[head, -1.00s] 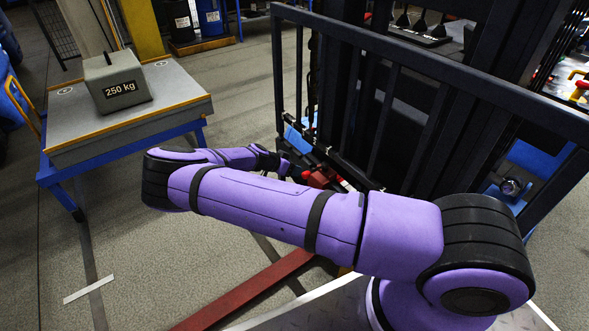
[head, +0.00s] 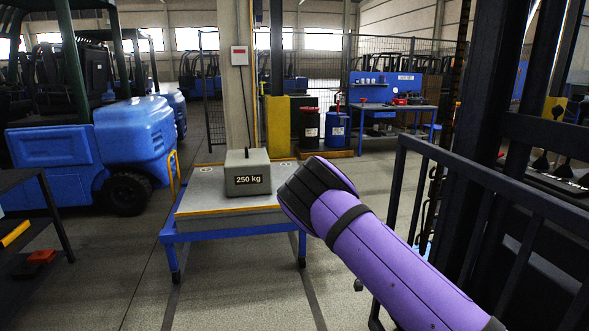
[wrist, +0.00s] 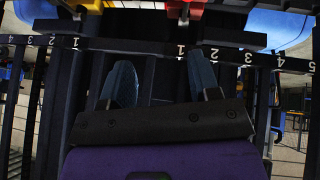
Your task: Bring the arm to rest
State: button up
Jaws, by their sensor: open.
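My arm (head: 375,245) shows purple with black joint bands in the head view. It rises from the lower right and bends at its black elbow, just right of the weight block. My gripper (wrist: 161,78) shows in the wrist view with its two blue-grey fingers spread and nothing seen between them. Past the fingertips runs a dark horizontal bar (wrist: 110,46) with white numbers on it. I cannot tell the gap between fingers and bar. The gripper is not visible in the head view.
A grey block marked 250 kg (head: 247,172) sits on a blue-legged table (head: 205,222). A black barred frame (head: 540,205) stands close on the right. A blue forklift (head: 130,140) is at left. Red (wrist: 183,9) and yellow (wrist: 90,4) parts show above the numbered bar. Floor left of the table is open.

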jog(key=s+a+r+n+t+y, duration=0.15)
jog(key=s+r, duration=0.35)
jog(key=r, duration=0.6)
jog(key=s+r+n+y, duration=0.3)
jog(key=s+r, duration=0.2)
jog(key=r, duration=0.6)
jog(key=s+a+r+n+y, duration=0.1)
jog(key=s+r+n+y, duration=0.3)
jog(key=r, duration=0.7)
jog(key=s+r+n+t, duration=0.1)
jog(key=s+r, duration=0.3)
jog(key=s, duration=0.4)
jog(key=s+r+n+t+h, duration=0.1)
jog(key=s+r, duration=0.3)
jog(key=s, duration=0.4)
jog(key=s+r+n+t, duration=0.2)
jog(key=s+r+n, duration=0.1)
jog(key=s, duration=0.6)
jog(key=shift+d+r+n+h, duration=0.3)
jog(key=shift+r+n+h, duration=0.05)
jog(key=shift+r, duration=0.45)
